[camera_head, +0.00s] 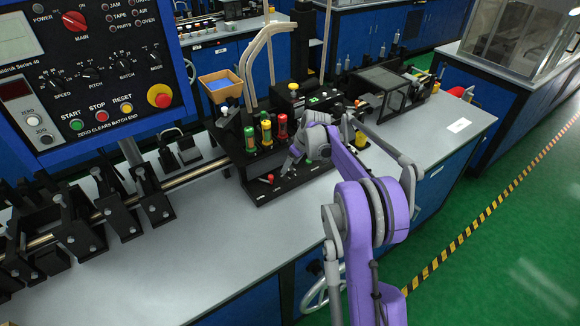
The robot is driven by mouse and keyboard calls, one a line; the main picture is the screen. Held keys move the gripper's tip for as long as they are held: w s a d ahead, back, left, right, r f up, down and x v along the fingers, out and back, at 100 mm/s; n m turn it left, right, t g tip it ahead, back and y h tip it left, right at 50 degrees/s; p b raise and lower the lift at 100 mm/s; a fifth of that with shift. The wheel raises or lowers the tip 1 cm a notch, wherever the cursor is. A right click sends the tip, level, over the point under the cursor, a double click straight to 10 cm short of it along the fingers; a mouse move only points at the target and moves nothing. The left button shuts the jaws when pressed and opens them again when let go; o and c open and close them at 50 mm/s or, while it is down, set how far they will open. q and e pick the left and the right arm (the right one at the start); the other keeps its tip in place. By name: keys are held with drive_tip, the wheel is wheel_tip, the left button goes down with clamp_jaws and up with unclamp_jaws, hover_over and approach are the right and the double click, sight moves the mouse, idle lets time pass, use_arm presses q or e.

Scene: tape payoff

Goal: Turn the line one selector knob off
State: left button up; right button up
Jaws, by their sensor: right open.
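A low black box (262,196) stands on the grey bench with small controls along its sloped front. A small red-tipped control (270,178) sits near its left end; I cannot read any label that marks a line one selector knob. My right gripper (288,168) is open at the box's front, just right of the red-tipped control. Its fingers are small and dark here, and I cannot tell whether they touch anything. The gripper and wrist hide part of the front controls. My left gripper is not in view.
Upright green, yellow and red cylinders (282,126) stand on the box behind my gripper. A blue control panel (90,75) with knobs and buttons fills the upper left. Black clamps on a rail (182,178) lie left. The bench front (215,255) is clear.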

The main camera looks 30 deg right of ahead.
drive_tip(key=shift+x, duration=1.05)
clamp_jaws()
